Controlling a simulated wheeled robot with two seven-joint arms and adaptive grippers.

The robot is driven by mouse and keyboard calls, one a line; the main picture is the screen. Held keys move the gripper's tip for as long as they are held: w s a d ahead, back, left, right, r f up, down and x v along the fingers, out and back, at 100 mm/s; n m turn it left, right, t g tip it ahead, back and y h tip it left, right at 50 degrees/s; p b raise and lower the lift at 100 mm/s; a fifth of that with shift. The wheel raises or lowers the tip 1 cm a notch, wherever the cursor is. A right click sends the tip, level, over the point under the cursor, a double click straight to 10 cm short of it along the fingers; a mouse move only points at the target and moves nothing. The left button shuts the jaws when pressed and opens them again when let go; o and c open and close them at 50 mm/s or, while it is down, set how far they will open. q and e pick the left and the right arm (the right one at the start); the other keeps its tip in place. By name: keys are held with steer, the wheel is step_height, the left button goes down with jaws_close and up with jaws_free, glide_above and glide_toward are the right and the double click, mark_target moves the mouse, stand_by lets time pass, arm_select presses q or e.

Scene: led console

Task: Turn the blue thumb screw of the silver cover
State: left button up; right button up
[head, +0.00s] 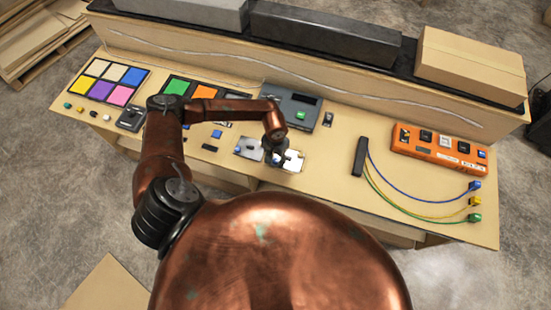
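The silver cover (293,162) lies flat near the front edge of the table, at the middle. A second silver patch (243,144) shows just left of my gripper; I cannot tell if it is a separate plate. A small blue spot (276,158) at the fingertips may be the blue thumb screw, mostly hidden by the gripper. My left gripper (275,154) points down over the silver area. Its fingers are dark and too small to tell whether they are open or shut, or touching the screw. My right gripper is out of view.
A grey box with a green button (301,114) stands just behind the gripper. A colored pad board (108,82) is at left. An orange power strip (438,149) and a black bar with colored cables (360,157) are at right.

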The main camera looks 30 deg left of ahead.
arm_select(q)
steer(key=shift+c, duration=0.6)
jaws_close()
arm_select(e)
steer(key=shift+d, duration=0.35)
